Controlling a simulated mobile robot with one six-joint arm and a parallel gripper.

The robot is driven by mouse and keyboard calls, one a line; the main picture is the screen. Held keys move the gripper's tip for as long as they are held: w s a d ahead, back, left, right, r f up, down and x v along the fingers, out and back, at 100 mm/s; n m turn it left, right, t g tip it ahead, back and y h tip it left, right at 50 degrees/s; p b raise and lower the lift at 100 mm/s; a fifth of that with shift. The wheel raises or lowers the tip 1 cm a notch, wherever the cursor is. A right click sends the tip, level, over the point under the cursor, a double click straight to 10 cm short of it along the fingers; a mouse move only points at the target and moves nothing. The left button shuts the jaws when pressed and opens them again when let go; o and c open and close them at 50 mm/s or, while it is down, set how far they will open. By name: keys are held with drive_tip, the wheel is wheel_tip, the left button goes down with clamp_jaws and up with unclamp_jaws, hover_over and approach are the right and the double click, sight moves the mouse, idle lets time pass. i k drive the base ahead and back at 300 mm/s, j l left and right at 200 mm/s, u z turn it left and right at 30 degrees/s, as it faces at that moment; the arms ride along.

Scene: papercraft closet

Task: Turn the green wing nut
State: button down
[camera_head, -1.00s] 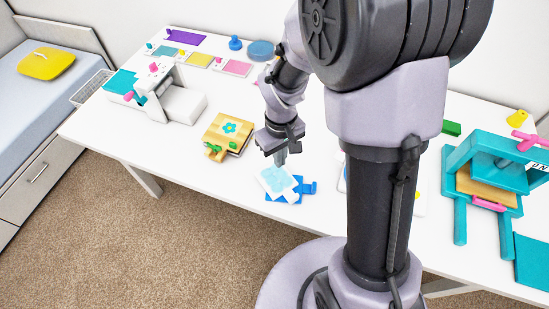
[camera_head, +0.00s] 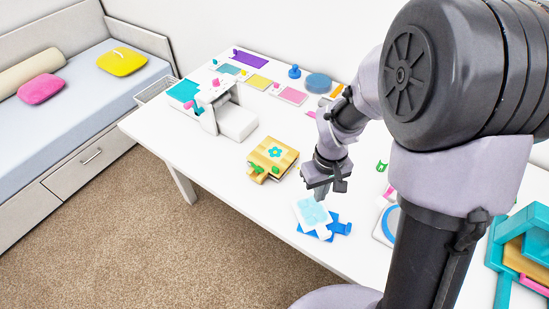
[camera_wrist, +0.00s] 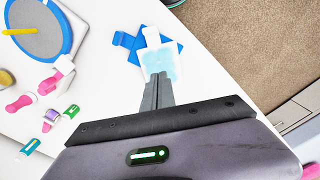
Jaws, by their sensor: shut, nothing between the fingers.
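A wooden flower press (camera_head: 284,160) with a teal flower on top lies near the table's front edge in the head view. Two small green wing nuts (camera_head: 258,169) and (camera_head: 275,170) show at its front side; their exact angle is too small to tell. My gripper (camera_head: 321,195) is right of the press, above a white card with a light blue pattern (camera_head: 312,213). The gripper is shut and empty, apart from the wing nuts. In the wrist view, my closed fingers (camera_wrist: 158,78) point at the card (camera_wrist: 161,62). The wing nuts are not in the wrist view.
A blue piece (camera_head: 341,228) lies under the card. A white machine (camera_head: 236,121) with a pink knob stands left of the press. A teal press frame (camera_head: 505,245) stands at the right. Bare white table (camera_head: 225,160) lies left of the wooden press.

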sight(257, 169)
drive_tip(key=i+j, duration=0.1)
drive_tip(key=j, duration=0.3)
drive_tip(key=i+j, duration=0.1)
drive_tip(key=j, duration=0.3)
drive_tip(key=i+j, duration=0.1)
drive_tip(key=j, duration=0.3)
drive_tip(key=i+j, duration=0.1)
drive_tip(key=j, duration=0.3)
drive_tip(key=z, duration=0.05)
